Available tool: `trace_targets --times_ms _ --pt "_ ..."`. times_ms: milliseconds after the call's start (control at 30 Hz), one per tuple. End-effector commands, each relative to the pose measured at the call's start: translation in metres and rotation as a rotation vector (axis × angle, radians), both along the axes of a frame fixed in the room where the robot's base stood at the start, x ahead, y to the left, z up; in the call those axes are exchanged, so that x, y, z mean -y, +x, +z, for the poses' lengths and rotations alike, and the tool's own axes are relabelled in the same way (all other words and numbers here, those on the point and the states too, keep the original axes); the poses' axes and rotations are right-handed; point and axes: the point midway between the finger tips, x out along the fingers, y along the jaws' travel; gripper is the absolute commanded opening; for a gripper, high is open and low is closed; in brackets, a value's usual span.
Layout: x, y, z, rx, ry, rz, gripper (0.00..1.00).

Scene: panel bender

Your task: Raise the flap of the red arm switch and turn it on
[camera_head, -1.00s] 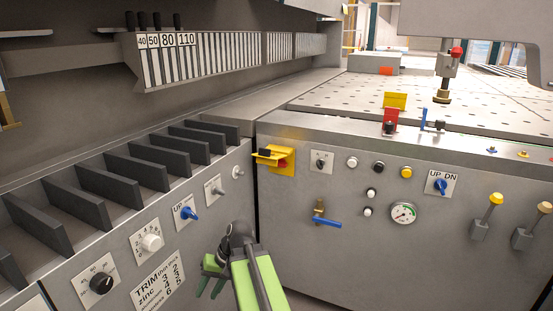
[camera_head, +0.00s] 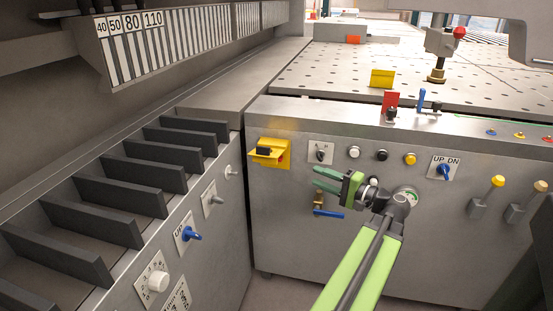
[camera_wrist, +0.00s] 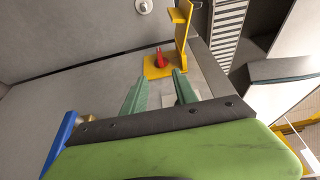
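In the head view a red flap (camera_head: 391,99) stands up on the front ledge of the bed, with a small dark switch part (camera_head: 391,114) at its foot. I cannot tell the switch's position. A yellow bracket (camera_head: 265,153) with a red part (camera_head: 281,157) and a black piece sits on the front panel at left. In the wrist view this bracket (camera_wrist: 181,18) shows ahead with a red knob (camera_wrist: 159,57). My gripper (camera_head: 317,177) is open and empty, in front of the panel, pointing left, below and left of the red flap. Its fingers (camera_wrist: 160,76) are apart.
A blue lever (camera_head: 421,98) stands right beside the red flap, and a yellow plate (camera_head: 382,78) behind it. A blue-handled valve (camera_head: 328,212) is just below my gripper. Buttons (camera_head: 382,155) line the panel above my arm. Black dividers (camera_head: 135,172) fill the left shelf.

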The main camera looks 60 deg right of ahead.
Motion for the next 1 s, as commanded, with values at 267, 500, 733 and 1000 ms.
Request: trace_targets --times_ms 267,500,733,1000 --pt "0.007 0.05 0.0 -0.002 0.0 -0.006 0.35" --pt "0.014 0.109 -0.001 -0.002 0.0 -0.008 0.35" --pt "0.018 0.151 0.0 -0.002 0.0 -0.011 0.35" --pt "0.019 0.163 0.0 -0.002 0.0 -0.013 0.35"
